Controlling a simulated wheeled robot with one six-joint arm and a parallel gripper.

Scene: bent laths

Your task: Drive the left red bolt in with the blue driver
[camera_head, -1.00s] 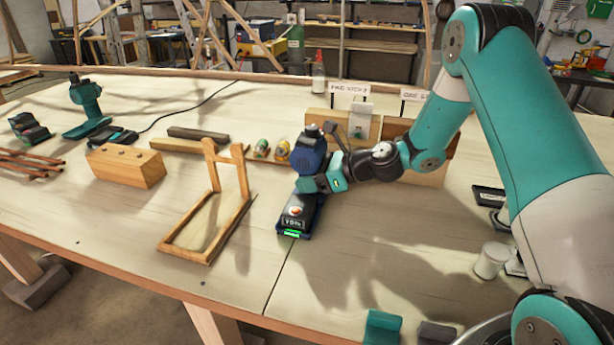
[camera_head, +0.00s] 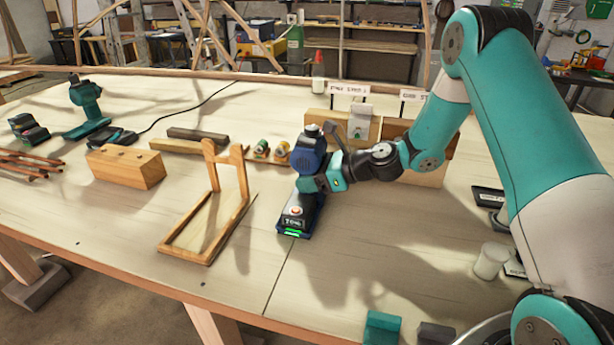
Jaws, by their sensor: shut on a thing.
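The blue driver (camera_head: 311,157) is upright near the middle of the table, with its dark battery foot (camera_head: 298,221) and a lit green strip low down. My gripper (camera_head: 322,183) is shut on its handle from the right. The foot is at or very close to the table top; I cannot tell if it touches. I cannot make out a red bolt. A wooden frame with an upright fork (camera_head: 226,168) stands just left of the driver. A wooden block (camera_head: 125,167) with dark spots on top sits farther left.
A teal drill (camera_head: 86,105) stands at the back left, near reddish rods (camera_head: 28,165). Small rollers (camera_head: 261,149) and dark bars (camera_head: 197,135) lie behind the frame. Labelled wooden boxes (camera_head: 425,175) stand behind my wrist. A white cup (camera_head: 490,261) is at right.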

